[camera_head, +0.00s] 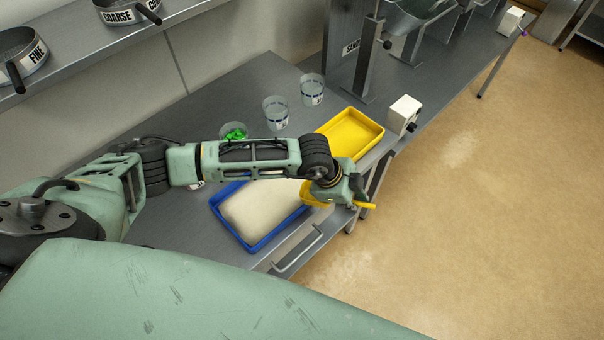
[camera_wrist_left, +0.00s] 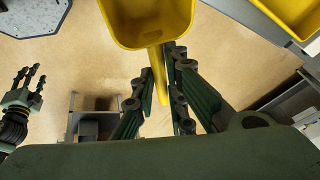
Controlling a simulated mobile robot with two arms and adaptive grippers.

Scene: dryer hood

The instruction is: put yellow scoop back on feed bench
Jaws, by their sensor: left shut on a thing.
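The yellow scoop (camera_head: 314,194) is held by my left gripper (camera_head: 357,192) at the right edge of the blue tray (camera_head: 262,245). In the head view the gripper covers part of the scoop, and the handle end sticks out to the right. In the left wrist view the scoop's bowl (camera_wrist_left: 148,22) is at the top, and its handle lies between the two fingers of my left gripper (camera_wrist_left: 162,85). My right gripper (camera_wrist_left: 25,92) shows at the left of the wrist view, its fingers spread and empty. The grey metal bench (camera_head: 205,112) lies under my left arm.
The blue tray holds pale, sand-like material. A yellow tray (camera_head: 376,150) stands behind it. Clear cups (camera_head: 276,114) stand on the bench, one with green contents (camera_head: 233,131). A white box (camera_head: 404,114) is at the bench edge. The floor at right is clear.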

